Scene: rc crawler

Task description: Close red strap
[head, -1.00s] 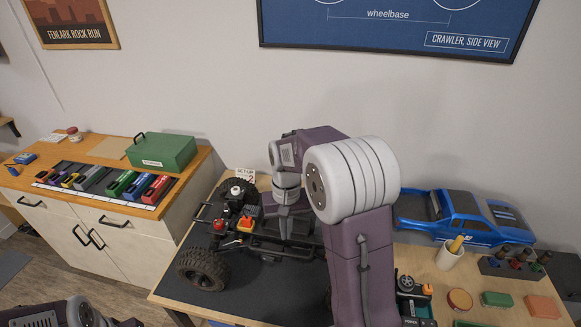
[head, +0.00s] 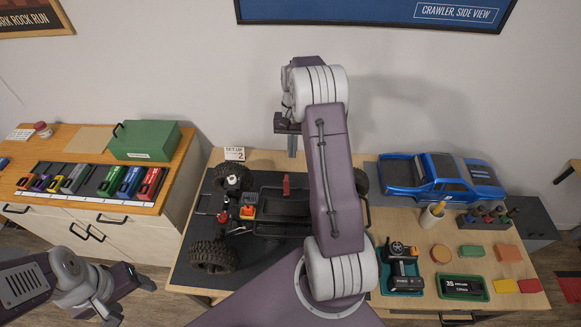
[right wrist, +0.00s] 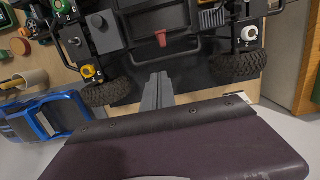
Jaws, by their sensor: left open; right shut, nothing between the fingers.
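The red strap (head: 286,184) is a short red piece on the black tray of the crawler chassis (head: 268,228). In the head view it appears to stand up from the tray. It also shows in the right wrist view (right wrist: 161,38) at the tray's edge. My right gripper (head: 292,146) points down above the far side of the chassis, apart from the strap. Its grey fingers are together and empty in the right wrist view (right wrist: 156,90). My left gripper (head: 138,288) is open and empty at the lower left, away from the chassis. My right arm hides the chassis's right part.
A blue truck body (head: 440,178) lies at the back right. A teal tray (head: 385,290), a green tray (head: 463,288) and a cup (head: 432,215) stand on the right. A green box (head: 145,140) and several coloured packs sit on the left cabinet (head: 90,215).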

